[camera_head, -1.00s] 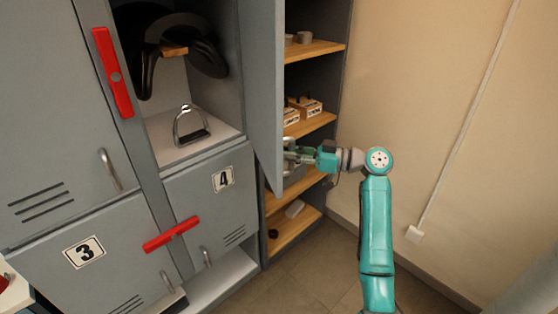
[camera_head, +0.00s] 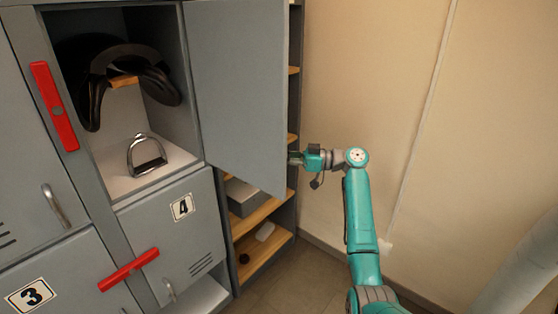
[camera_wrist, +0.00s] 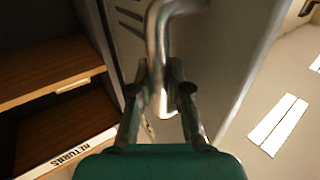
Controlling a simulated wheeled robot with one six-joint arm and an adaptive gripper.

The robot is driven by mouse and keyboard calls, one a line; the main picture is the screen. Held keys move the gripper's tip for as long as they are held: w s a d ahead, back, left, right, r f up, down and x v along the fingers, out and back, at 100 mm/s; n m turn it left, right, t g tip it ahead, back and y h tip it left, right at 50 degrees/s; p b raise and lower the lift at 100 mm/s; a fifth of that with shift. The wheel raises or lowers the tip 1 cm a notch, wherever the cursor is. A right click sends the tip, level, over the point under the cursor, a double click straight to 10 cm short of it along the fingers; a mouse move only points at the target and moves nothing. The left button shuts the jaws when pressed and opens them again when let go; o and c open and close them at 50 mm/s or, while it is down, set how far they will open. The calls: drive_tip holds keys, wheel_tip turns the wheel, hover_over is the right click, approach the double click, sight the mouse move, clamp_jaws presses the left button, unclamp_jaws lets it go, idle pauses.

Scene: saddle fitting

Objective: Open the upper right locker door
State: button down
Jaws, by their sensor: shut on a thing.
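The upper right locker door (camera_head: 240,90) is a grey panel standing swung open, hinged at its left edge beside the compartment. In the wrist view, its metal handle (camera_wrist: 160,50) is a curved bar between my gripper's fingers. My gripper (camera_head: 295,158) is at the door's free right edge in the head view, where the door hides the handle. It also shows in the wrist view (camera_wrist: 160,95), with its fingers closed on the handle. Inside the open compartment are a black saddle (camera_head: 165,80) and a metal stirrup (camera_head: 146,155) on the white floor.
A shelf unit with wooden boards (camera_head: 262,215) stands behind the door, partly hidden by it. Door 4 (camera_head: 180,240) below is shut, with a red bar (camera_head: 128,270) at its left. A second red bar (camera_head: 54,106) is upper left. Floor and wall at right are clear.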

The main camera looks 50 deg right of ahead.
drive_tip(key=shift+f, duration=0.1)
drive_tip(key=c, duration=1.1)
unclamp_jaws()
drive_tip(key=v, duration=0.7)
drive_tip(key=shift+s+d, duration=0.15)
drive_tip(key=shift+s, duration=0.05)
